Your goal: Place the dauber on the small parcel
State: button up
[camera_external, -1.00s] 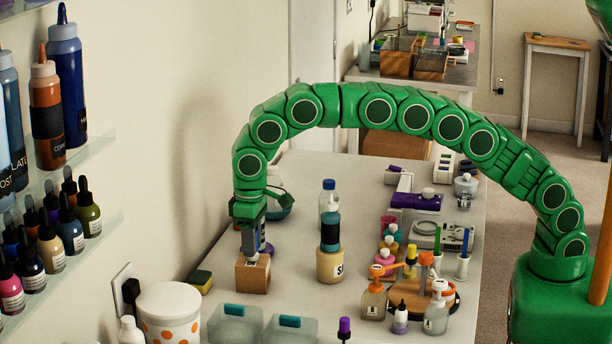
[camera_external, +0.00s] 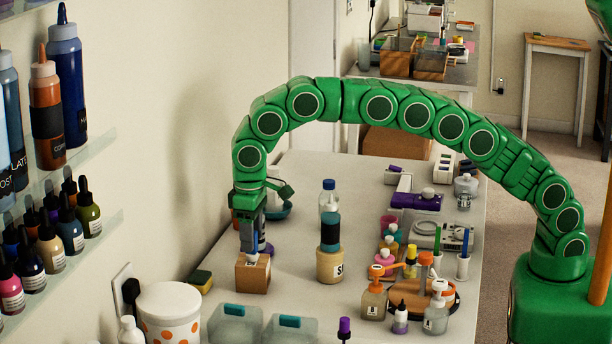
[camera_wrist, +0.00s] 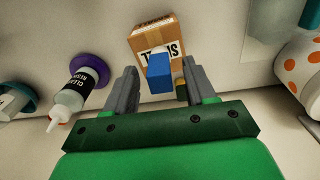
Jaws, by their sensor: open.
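The small parcel (camera_external: 253,274) is a brown cardboard box on the left part of the table. In the wrist view the parcel (camera_wrist: 150,38) shows a label, partly covered. The dauber (camera_wrist: 160,73) is a blue block-shaped piece seen end-on over the parcel's label side. In the external view the dauber (camera_external: 256,243) shows as a blue strip at the fingers, just above the parcel; it appears to stand on the parcel's top. My gripper (camera_external: 250,246) is above the parcel. In the wrist view my gripper (camera_wrist: 160,88) is open, with a finger apart on each side of the dauber.
A clear resin bottle (camera_wrist: 72,95) with a purple base is near the parcel. A sponge (camera_external: 201,281), a dotted bin (camera_external: 168,312) and lidded boxes (camera_external: 235,325) are in front and left.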

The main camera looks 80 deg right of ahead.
notch_tip(320, 180, up, 9)
jog(key=shift+w, duration=0.1)
jog(key=shift+r, duration=0.6)
jog(key=s+d+r+g, duration=0.1)
jog(key=s+d+r, duration=0.2)
jog(key=s+d, duration=0.75)
jog(key=s+d+r, duration=0.4)
jog(key=s+d, duration=0.4)
jog(key=s, duration=0.5)
jog(key=s+d+f, duration=0.2)
jog(key=s+f, duration=0.1)
jog(key=s, duration=0.8)
jog(key=s+d+f, duration=0.3)
jog(key=s+f, duration=0.1)
jog(key=s, duration=0.6)
jog(key=s+d+f, duration=0.3)
jog(key=s, duration=0.8)
jog(key=shift+s+d+f+g, duration=0.15)
jog(key=shift+s+f+g, duration=0.05)
jog(key=shift+s+g, duration=0.2)
